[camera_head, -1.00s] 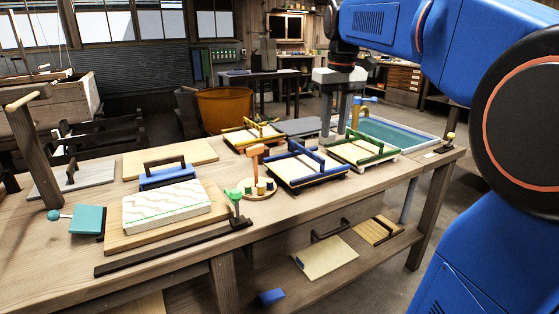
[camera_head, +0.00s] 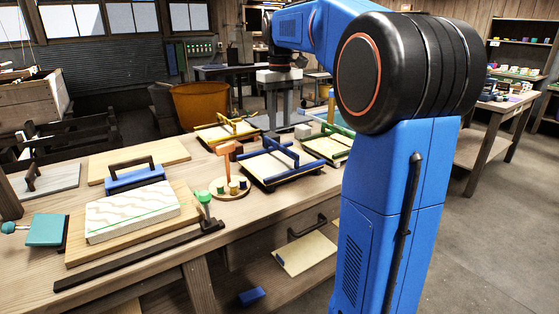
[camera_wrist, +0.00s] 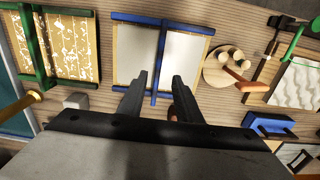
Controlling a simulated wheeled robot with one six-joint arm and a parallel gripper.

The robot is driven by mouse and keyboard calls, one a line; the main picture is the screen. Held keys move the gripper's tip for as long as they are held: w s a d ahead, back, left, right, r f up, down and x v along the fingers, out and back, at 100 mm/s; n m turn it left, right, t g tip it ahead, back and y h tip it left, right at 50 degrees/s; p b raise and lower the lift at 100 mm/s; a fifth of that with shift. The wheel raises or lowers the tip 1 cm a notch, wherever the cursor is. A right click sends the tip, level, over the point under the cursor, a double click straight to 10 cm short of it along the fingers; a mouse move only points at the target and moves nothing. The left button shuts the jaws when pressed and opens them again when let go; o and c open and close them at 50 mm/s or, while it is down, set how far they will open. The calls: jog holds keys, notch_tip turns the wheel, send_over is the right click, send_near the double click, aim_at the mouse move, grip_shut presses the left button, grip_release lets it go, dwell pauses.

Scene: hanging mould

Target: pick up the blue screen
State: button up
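The blue screen (camera_head: 265,168), a pale panel in a blue frame with a raised blue bar across it, lies flat on the workbench (camera_head: 240,220) between a yellow-framed screen and a green-framed screen. In the wrist view the blue screen (camera_wrist: 134,50) lies straight below my gripper (camera_wrist: 160,78). My gripper is open, with one finger on each side of the blue bar. The fingers look above the screen; I cannot tell whether they touch it. In the head view my fingers cannot be made out.
The yellow screen (camera_head: 215,132) and green screen (camera_head: 325,147) stand close by; the green one also shows in the wrist view (camera_wrist: 72,50). A round board (camera_head: 229,189) with small cups and an orange mallet (camera_head: 226,149) is beside the blue screen. A grey block (camera_head: 303,131) lies behind it.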

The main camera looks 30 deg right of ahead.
aim_at(281, 145)
jog(key=f, duration=0.9)
jog(key=shift+s+d+f, duration=0.1)
jog(key=shift+d+f, duration=0.1)
jog(key=shift+f, duration=0.2)
jog(key=shift+c, duration=0.7)
grip_shut()
